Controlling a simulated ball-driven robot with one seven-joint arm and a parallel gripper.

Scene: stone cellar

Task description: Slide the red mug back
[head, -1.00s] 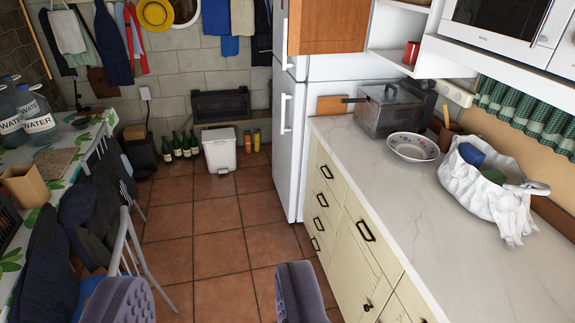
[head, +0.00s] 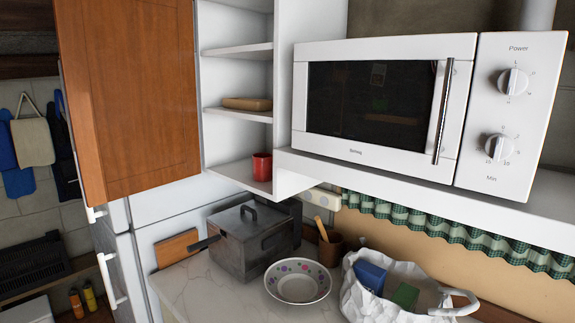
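The red mug (head: 262,167) stands upright on the lowest shelf (head: 238,174) of a narrow white open shelf unit. It is close to the shelf's right side, near the front edge. Shelf depth remains free behind and to the left of it. My gripper does not show in the current head view, so its opening and its distance from the mug cannot be seen.
A wooden cabinet door (head: 130,95) stands left of the shelves. A white microwave (head: 385,100) is at right. Below, the marble counter holds a metal pot (head: 252,240), a patterned bowl (head: 298,283) and a white bag (head: 372,305). A brown block (head: 247,103) lies one shelf higher.

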